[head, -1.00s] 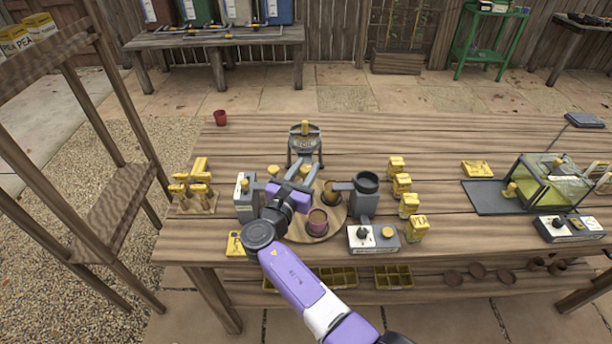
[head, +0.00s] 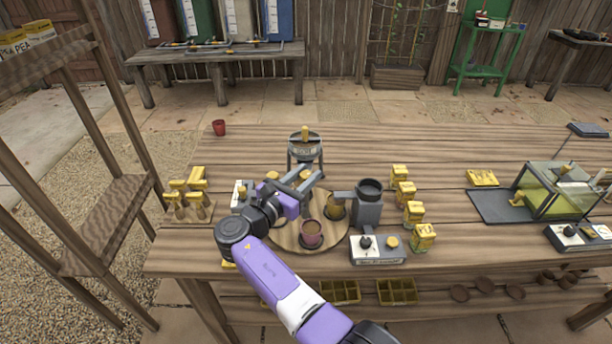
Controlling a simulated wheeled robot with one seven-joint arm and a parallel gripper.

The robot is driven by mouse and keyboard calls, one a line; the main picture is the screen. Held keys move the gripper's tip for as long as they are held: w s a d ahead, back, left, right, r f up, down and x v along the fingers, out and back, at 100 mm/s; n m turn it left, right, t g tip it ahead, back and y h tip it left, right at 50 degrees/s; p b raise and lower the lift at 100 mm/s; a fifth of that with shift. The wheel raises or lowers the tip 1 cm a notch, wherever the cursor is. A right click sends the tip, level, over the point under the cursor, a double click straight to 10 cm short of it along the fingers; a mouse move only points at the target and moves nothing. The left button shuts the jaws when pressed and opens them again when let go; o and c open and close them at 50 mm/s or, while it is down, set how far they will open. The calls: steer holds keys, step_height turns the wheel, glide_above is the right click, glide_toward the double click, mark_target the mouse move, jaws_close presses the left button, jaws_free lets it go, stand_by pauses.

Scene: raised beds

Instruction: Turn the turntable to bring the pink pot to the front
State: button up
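The pink pot (head: 312,233) stands upright with dark fill at the front of the round wooden turntable (head: 285,236). The turntable's left back part is hidden by my arm.
A soil hopper (head: 305,147) stands behind the turntable. A grey dispenser (head: 369,203) and a control box (head: 378,250) are close on its right. Yellow seed packets (head: 414,213) stand farther right. A tool rack (head: 190,200) is at the left. A red pot (head: 219,128) is at the back left.

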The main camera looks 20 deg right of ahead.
steer(key=o, duration=0.4)
steer(key=v, duration=0.7)
steer(key=shift+s+a, duration=0.2)
steer(key=shift+a, duration=0.1)
steer(key=shift+s+a, duration=0.1)
